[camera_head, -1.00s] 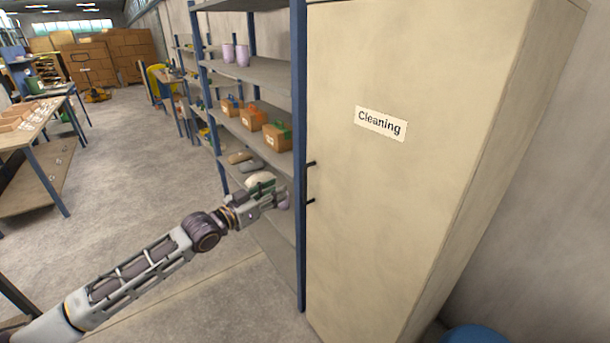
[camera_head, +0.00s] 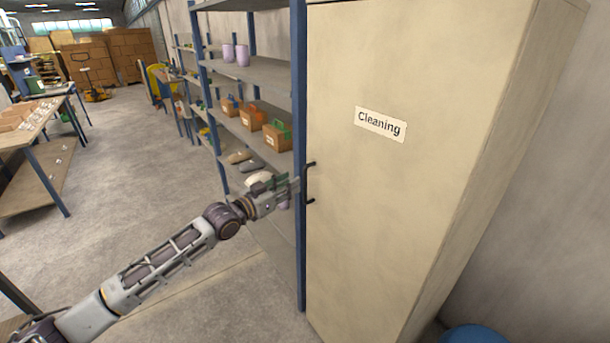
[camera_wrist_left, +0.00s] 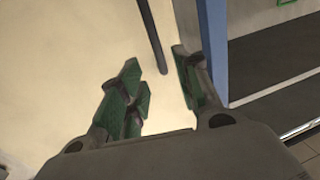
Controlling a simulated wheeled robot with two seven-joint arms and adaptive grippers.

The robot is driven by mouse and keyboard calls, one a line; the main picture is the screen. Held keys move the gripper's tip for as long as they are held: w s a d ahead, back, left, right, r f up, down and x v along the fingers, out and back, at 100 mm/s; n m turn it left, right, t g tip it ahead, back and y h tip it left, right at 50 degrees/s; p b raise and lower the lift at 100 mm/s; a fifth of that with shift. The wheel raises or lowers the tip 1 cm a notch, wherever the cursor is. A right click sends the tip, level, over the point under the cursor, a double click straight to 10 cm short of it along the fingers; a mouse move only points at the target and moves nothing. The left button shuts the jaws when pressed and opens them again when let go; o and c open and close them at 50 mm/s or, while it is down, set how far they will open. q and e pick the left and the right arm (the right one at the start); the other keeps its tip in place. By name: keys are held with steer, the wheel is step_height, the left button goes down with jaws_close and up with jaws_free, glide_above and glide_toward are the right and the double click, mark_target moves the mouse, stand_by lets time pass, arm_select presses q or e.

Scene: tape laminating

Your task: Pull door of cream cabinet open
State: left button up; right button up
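The cream cabinet (camera_head: 400,200) with a "Cleaning" label (camera_head: 381,124) fills the right of the head view, and its door looks closed. Its dark bar handle (camera_head: 313,182) is upright near the door's left edge. My left gripper (camera_head: 287,186) is just left of the handle, in front of the blue shelf post. In the left wrist view, my left gripper (camera_wrist_left: 158,78) is open with green finger pads. The handle bar (camera_wrist_left: 152,36) reaches down into the space between the fingertips, with no clear contact. My right gripper is not in view.
A shelf rack with a blue post (camera_head: 300,240) stands close against the cabinet's left side and holds boxes (camera_head: 253,119) and purple cups (camera_head: 243,55). A blue round object (camera_head: 474,335) is at the lower right. The floor (camera_head: 140,190) left of the rack is open.

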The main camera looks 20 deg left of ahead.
mark_target(305, 174)
arm_select(q)
steer(key=shift+x, duration=3.95)
steer(key=shift+c, duration=0.5)
jaws_close()
